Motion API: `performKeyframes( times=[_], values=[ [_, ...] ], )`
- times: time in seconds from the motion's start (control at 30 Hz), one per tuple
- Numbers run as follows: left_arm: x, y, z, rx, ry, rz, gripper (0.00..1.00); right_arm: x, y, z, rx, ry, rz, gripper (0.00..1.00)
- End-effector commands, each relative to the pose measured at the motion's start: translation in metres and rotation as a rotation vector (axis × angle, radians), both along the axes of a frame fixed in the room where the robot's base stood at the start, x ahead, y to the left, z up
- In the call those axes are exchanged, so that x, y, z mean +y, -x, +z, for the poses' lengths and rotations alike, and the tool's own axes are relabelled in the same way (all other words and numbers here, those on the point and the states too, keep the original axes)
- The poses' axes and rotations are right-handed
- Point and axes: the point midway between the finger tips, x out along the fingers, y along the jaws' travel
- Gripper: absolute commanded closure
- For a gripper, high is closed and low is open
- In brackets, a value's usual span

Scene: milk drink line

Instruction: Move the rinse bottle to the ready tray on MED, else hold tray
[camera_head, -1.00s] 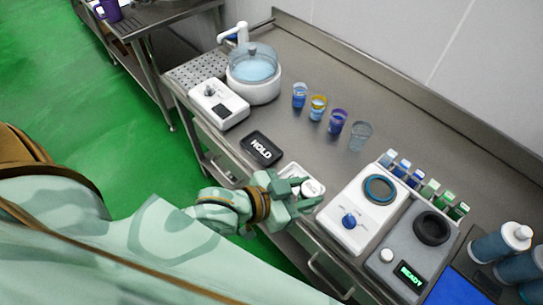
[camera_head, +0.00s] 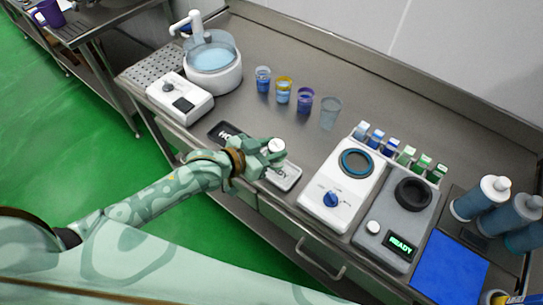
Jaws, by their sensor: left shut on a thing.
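My left gripper (camera_head: 268,157) is shut on a small white-capped bottle (camera_head: 276,146), probably the rinse bottle; the fingers hide most of its body. It is held just above and behind a small white tray (camera_head: 287,182), which looks empty. The black hold tray (camera_head: 217,128) lies just left of the gripper, partly covered by it. No tray with a readable ready label shows; a lit READY display (camera_head: 401,245) is on a grey device (camera_head: 376,241). A white device (camera_head: 318,190) has a blue knob (camera_head: 331,199); its setting is too small to read. My right gripper is not in view.
Several cups, including a clear one (camera_head: 330,113), stand behind the gripper. Small blue and green vials (camera_head: 406,156) line up behind the devices. Large blue bottles (camera_head: 482,198) and a blue mat (camera_head: 448,268) are at right. A white-based water basin (camera_head: 214,72) is at back left.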

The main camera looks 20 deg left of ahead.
Motion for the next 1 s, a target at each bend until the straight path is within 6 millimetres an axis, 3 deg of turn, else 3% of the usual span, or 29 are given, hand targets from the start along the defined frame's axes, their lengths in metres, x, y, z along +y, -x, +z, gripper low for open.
performKeyframes(
  times=[0.2, 0.57, 0.6, 0.63, 1.0],
  values=[
    [0.001, -0.003, -0.035, 0.002, -0.001, 0.001, 0.89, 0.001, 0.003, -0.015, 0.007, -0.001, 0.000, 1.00],
    [0.001, -0.003, -0.037, 0.000, 0.000, 0.001, 0.89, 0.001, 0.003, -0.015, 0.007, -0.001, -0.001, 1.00],
    [0.001, -0.003, -0.037, -0.001, -0.001, 0.001, 0.53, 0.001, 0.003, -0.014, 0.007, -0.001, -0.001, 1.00],
    [0.001, -0.003, -0.037, 0.000, -0.002, 0.001, 0.44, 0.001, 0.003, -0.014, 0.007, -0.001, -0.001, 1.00],
    [0.003, 0.000, -0.032, 0.001, -0.002, 0.001, 0.42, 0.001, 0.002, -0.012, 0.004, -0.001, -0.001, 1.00]
  ],
)
